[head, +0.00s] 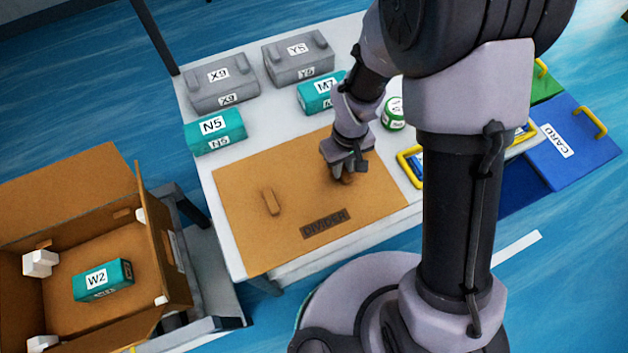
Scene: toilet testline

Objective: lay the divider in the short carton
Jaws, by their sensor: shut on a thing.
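The divider (245,217) is a flat brown sheet marked DIVIDER, lying on or just above the white table; I cannot tell which. It has two raised tabs. My gripper (346,176) is shut on the right tab, which is mostly hidden by the fingers. The left tab (270,202) is free. An open brown carton (160,240) stands at the lower left, with its flaps up. Inside it are a teal box W2 (103,280) and white corner blocks (40,263).
Behind the divider on the table (228,268) are grey cases X9 (220,84) and Y5 (298,61), teal boxes N5 (215,131) and M7 (318,93), and a green-white round item (393,113). A blue CARD panel (575,140) is at the right.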

